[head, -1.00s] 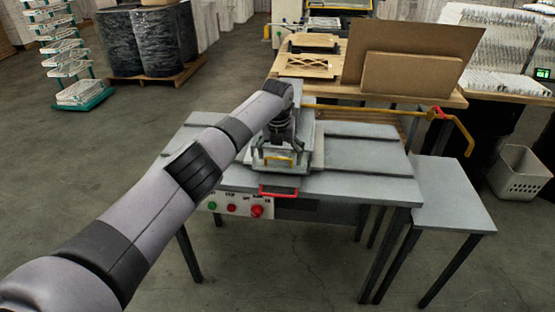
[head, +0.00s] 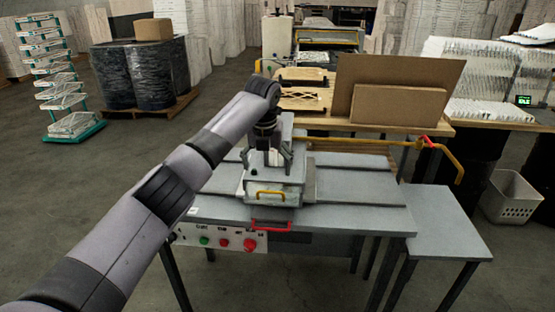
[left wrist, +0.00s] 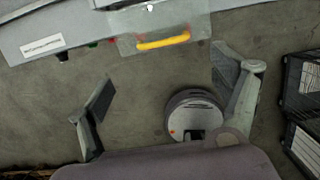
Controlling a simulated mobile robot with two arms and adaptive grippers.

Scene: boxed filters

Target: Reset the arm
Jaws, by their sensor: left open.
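My left gripper (head: 269,160) is open and empty in the head view, above the grey block-shaped fixture (head: 268,197) on the bench. It points down near the fixture's back part; I cannot tell whether it touches. The fixture has a yellow handle (head: 271,193) on its front. In the left wrist view my open fingers (left wrist: 163,92) have nothing between them, and a yellow handle (left wrist: 163,42) on a clear-looking plate shows beyond them. My right gripper is in neither view.
The grey bench (head: 350,212) has a red handle (head: 271,226) and a button panel (head: 222,239) at its front. A yellow bar (head: 385,142) runs along its back right. A lower side table (head: 440,221) and a white basket (head: 512,197) stand at the right.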

